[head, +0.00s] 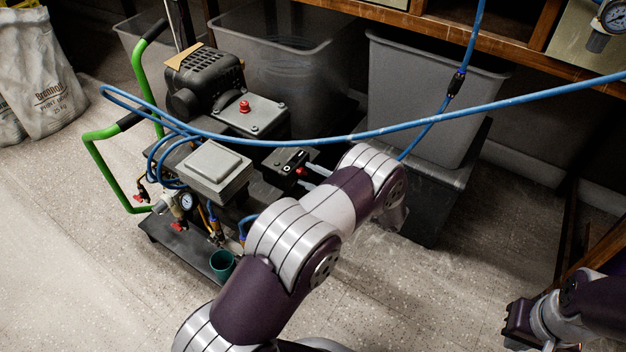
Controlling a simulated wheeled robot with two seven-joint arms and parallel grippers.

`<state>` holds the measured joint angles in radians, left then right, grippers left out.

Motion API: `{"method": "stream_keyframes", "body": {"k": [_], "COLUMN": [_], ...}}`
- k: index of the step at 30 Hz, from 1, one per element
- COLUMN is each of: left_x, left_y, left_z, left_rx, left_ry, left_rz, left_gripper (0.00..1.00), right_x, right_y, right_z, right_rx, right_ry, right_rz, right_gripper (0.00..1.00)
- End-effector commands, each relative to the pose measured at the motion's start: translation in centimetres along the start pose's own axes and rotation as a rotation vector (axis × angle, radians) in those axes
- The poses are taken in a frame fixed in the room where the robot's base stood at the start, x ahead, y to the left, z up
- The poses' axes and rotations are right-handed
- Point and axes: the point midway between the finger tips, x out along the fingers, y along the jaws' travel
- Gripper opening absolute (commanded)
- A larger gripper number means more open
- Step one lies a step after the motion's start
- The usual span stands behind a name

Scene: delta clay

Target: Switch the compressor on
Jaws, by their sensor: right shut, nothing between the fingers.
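The compressor (205,75) stands on a low dark trolley with green handles (98,160) at the left. A small black box (281,158) on its right side has white marks on top and a small red part (301,171) near its right end. A red knob (244,107) sits on the grey plate beside the motor. My left arm crosses the centre, in front of the compressor's right side; its gripper is hidden behind the arm. My right gripper (514,324) is at the lower right, shut and empty, well away from the compressor.
A blue hose (400,131) runs across above my left arm. Grey bins (415,95) stand behind, under a wooden bench (490,45). A green cup (222,262) is at the trolley's front. Sacks (40,70) stand far left. The front-left floor is clear.

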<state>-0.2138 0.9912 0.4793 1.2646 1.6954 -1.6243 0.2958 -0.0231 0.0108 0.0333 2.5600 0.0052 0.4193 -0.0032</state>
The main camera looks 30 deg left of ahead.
Motion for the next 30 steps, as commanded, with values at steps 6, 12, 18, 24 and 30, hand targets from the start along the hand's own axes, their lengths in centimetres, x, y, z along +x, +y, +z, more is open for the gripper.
{"method": "stream_keyframes", "body": {"k": [6, 12, 18, 24, 30], "left_x": [0.0, -0.1, -0.1, -0.1, -0.1], "left_y": [0.0, 0.0, 0.1, 0.2, 0.2], "left_z": [0.0, 0.0, -0.1, -0.3, -0.3], "left_rx": [0.000, 0.001, 0.020, 0.106, 0.265], "left_ry": [0.000, 0.000, 0.000, 0.000, -0.001], "left_rz": [0.000, 0.000, 0.000, 0.000, 0.000], "left_gripper": [0.20, 0.00, 0.00, 0.00, 0.00], "right_x": [-0.1, -0.1, -0.4, -1.4, -3.0], "right_y": [0.0, 0.0, 0.0, 0.0, 0.0], "right_z": [0.0, 0.0, -0.1, -0.2, -0.4], "right_rx": [0.000, 0.000, 0.000, 0.000, 0.000], "right_ry": [0.000, 0.000, 0.000, 0.000, 0.000], "right_rz": [0.000, 0.000, 0.000, 0.000, 0.000], "right_gripper": [0.00, 0.00, 0.00, 0.00, 0.00]}}
